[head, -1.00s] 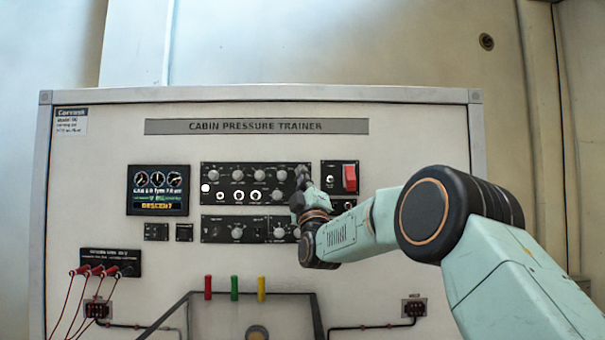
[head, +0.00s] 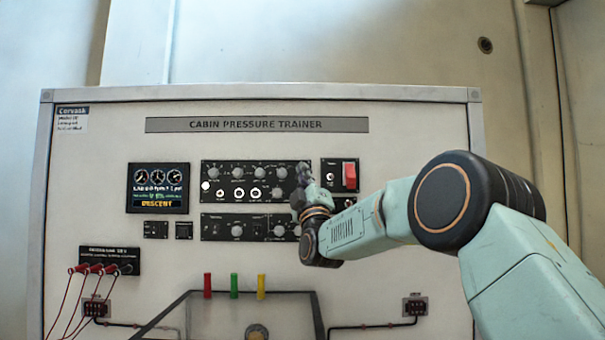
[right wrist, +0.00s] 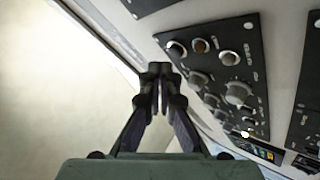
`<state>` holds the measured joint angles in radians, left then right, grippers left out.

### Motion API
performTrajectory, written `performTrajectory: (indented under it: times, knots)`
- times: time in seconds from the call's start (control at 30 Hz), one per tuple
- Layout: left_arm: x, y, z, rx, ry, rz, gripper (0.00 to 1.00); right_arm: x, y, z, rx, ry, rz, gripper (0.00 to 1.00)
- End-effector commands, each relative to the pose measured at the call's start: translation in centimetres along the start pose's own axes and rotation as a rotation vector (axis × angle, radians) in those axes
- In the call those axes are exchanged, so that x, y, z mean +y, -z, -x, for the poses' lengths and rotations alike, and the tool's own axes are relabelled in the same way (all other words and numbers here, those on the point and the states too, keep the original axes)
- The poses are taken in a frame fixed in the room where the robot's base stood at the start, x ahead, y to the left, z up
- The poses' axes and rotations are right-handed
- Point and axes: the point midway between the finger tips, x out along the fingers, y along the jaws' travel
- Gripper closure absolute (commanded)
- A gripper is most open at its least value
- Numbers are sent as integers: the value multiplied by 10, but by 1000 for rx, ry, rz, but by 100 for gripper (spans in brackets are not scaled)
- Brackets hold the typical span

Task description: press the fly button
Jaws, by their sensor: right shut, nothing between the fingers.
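The cabin pressure trainer panel (head: 400,140) stands upright ahead. Its upper black control unit (head: 228,168) carries several grey knobs, a row of white-ringed round controls (head: 239,193) and a white lit round spot (head: 205,186) at its left. I cannot read which control is the fly button. My right gripper (head: 303,168) is shut and empty, at the right end of this unit, covering part of it; contact cannot be told. In the right wrist view its closed fingertips (right wrist: 160,70) point past a black knob unit (right wrist: 225,75) on the right. My left gripper is not in view.
A display (head: 158,188) at left reads "DESCENT". A red switch (head: 350,176) sits just right of my gripper. A lower knob unit (head: 220,228) is below. Red, green and yellow handles (head: 234,286) stand lower, and red cables (head: 72,300) hang at left.

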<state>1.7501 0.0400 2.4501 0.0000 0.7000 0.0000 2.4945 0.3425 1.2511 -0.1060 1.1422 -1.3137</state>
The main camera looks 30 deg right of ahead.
Motion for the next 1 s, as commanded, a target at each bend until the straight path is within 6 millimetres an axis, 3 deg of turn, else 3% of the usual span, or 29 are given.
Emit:
performTrajectory:
  times: [0.5, 1.0]
  knots:
    - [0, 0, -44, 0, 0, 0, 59, 19, 21, 33, 0, 0, -1, 100]
    - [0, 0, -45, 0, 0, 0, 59, 24, 24, 34, 0, 0, 0, 100]
